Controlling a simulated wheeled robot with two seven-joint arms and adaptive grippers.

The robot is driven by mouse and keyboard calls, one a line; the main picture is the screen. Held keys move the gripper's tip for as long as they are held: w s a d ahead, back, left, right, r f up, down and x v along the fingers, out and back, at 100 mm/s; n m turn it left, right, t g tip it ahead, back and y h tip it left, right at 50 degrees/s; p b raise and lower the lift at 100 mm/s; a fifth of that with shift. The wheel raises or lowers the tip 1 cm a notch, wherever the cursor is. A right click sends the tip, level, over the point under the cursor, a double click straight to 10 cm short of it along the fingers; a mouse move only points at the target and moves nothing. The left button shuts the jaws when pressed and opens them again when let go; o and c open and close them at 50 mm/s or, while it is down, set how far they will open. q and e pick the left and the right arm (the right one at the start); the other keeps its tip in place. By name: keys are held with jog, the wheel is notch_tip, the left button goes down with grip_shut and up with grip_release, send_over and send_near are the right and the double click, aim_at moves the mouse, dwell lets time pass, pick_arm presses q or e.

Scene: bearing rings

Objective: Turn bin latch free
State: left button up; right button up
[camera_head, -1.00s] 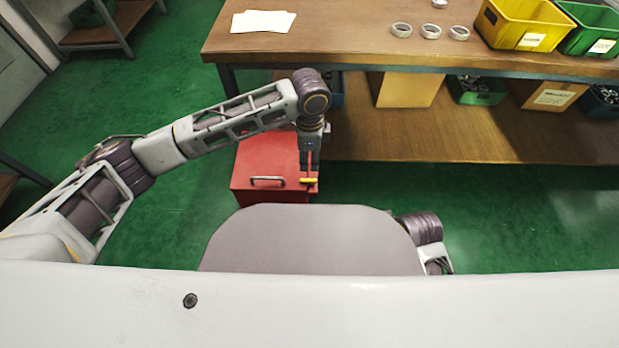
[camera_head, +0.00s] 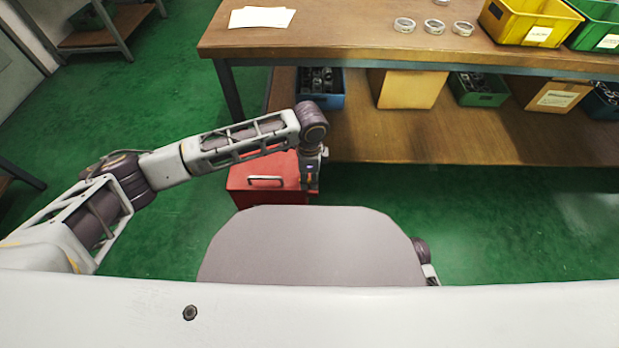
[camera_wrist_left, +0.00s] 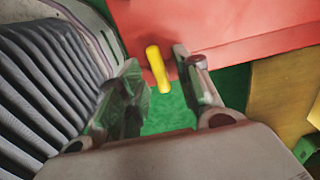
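My left gripper (camera_head: 311,184) is at the bin's right side and hides the latch in the head view. In the left wrist view its two fingers (camera_wrist_left: 158,62) are apart, with the latch in the gap between them and space visible on both sides. My right gripper is out of sight.
The workbench (camera_head: 350,42) carries white paper (camera_head: 261,17), several metal rings (camera_head: 404,25), a yellow bin (camera_head: 528,22) and a green bin (camera_head: 598,28). Its lower shelf (camera_head: 430,138) holds a blue bin (camera_head: 320,100) and cardboard boxes (camera_head: 408,90).

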pick_arm(q)
jog(key=shift+f, duration=0.1)
grip_shut()
dwell(0.5)
